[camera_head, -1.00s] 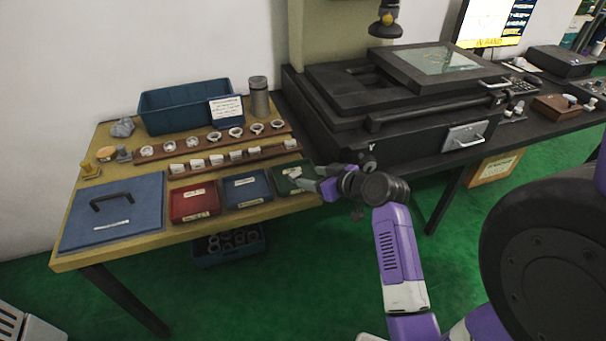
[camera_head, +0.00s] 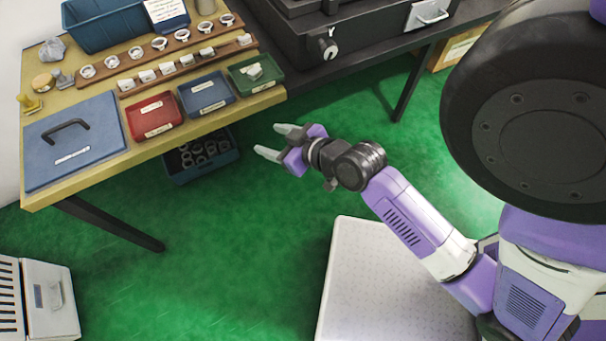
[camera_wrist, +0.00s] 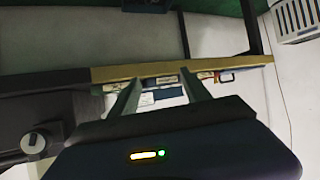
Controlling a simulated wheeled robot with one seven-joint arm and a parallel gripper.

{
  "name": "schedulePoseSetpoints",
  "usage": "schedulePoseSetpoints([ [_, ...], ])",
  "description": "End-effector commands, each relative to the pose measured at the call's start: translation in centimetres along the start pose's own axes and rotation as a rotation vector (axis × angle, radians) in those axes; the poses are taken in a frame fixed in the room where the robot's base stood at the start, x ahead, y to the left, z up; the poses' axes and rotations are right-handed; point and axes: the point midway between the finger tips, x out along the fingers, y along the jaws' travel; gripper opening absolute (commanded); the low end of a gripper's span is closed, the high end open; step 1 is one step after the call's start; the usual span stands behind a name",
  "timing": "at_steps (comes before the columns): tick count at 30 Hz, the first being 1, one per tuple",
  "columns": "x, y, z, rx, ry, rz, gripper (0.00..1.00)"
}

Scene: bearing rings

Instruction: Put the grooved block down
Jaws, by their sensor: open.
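A small pale block (camera_head: 253,71) lies in the green tray (camera_head: 240,85) at the table's right front corner. It is too small to make out a groove. My gripper (camera_head: 268,139) is open and empty, in the air in front of the table edge and below the green tray, apart from the block. In the wrist view, the two fingers of my gripper (camera_wrist: 160,92) are spread with nothing held between them.
A red tray (camera_head: 137,128) and a blue tray (camera_head: 190,100) stand left of the green one. Wooden racks with rings and pale blocks lie behind. A blue bin (camera_head: 178,176) with rings sits under the table. Green floor is clear around my gripper.

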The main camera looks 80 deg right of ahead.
Motion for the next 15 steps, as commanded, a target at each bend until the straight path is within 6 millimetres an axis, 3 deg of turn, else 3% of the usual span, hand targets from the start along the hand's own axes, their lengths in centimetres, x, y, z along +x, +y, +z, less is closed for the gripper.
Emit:
schedulePoseSetpoints([
  [1, -1.7, -2.1, 1.0, -0.022, 0.003, -0.028, 0.56],
  [6, -7.7, -7.0, 1.8, -0.074, 0.071, -0.117, 0.56],
  [15, -18.5, -12.3, 0.5, -0.123, 0.195, -0.341, 0.56],
])
